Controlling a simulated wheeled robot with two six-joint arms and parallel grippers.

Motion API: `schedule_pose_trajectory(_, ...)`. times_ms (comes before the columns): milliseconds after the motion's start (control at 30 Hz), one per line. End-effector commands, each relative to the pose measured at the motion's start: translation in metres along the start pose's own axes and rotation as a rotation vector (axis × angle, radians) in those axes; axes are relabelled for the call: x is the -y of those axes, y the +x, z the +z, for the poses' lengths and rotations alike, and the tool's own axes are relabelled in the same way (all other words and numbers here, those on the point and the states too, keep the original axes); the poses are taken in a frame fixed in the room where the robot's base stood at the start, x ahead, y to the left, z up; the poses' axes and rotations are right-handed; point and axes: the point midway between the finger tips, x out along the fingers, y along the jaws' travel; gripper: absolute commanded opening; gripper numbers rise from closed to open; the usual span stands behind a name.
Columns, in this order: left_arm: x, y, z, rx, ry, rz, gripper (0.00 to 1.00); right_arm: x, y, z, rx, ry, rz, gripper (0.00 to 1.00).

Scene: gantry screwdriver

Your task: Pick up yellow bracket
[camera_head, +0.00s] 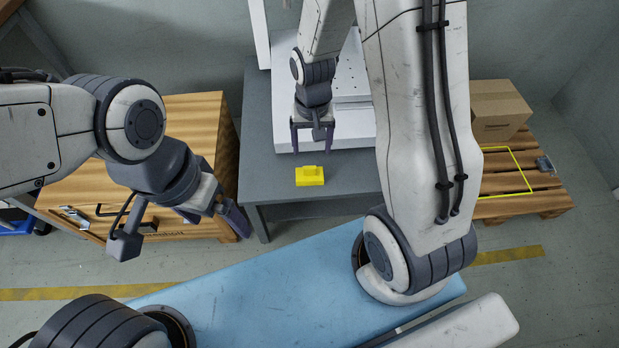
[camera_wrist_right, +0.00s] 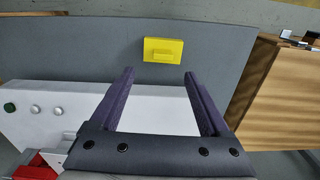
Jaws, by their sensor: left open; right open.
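The yellow bracket (camera_head: 309,176) lies on the grey table (camera_head: 345,172) near its front edge, in front of the white machine. The bracket also shows in the right wrist view (camera_wrist_right: 163,50), beyond the fingertips and roughly between their lines. My right gripper (camera_head: 312,148) is open and empty, just behind the bracket in the head view and apart from it. Its two fingers show spread in the right wrist view (camera_wrist_right: 158,78). My left gripper (camera_head: 240,225) is at the left, beside the wooden cabinet and away from the bracket. Its jaws are open, with nothing seen between them.
The white machine (camera_head: 350,125) stands on the table behind the bracket. A pallet (camera_head: 520,185) with a cardboard box (camera_head: 497,110) is at the right. The table around the bracket is clear.

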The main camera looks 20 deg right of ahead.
Motion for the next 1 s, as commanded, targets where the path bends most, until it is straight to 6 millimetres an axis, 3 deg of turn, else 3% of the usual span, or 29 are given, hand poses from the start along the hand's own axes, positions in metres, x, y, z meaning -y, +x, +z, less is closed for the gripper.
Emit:
schedule_pose_trajectory(200, 0.001, 0.017, 0.001, 0.000, 0.000, 0.000, 0.95, 0.000, 0.037, 0.001, 0.004, -0.002, 0.001, 0.80)
schedule_pose_trajectory(400, 0.002, 0.024, 0.001, 0.000, 0.000, 0.000, 0.95, 0.002, 0.051, 0.002, 0.002, -0.003, 0.000, 0.80)
schedule_pose_trajectory(667, 0.003, 0.046, 0.003, 0.000, 0.000, 0.000, 0.95, 0.005, 0.089, 0.003, 0.004, -0.003, 0.001, 0.80)
schedule_pose_trajectory(933, 0.003, 0.046, 0.003, 0.000, 0.000, 0.000, 0.95, 0.005, 0.093, 0.002, 0.000, -0.003, 0.000, 0.80)
schedule_pose_trajectory(967, 0.003, 0.046, 0.003, 0.000, 0.000, 0.000, 0.95, 0.005, 0.093, 0.002, 0.001, -0.003, 0.000, 0.76)
schedule_pose_trajectory(1000, 0.003, 0.046, 0.003, 0.000, 0.000, 0.000, 0.95, 0.005, 0.093, 0.002, 0.001, -0.003, 0.000, 0.61)
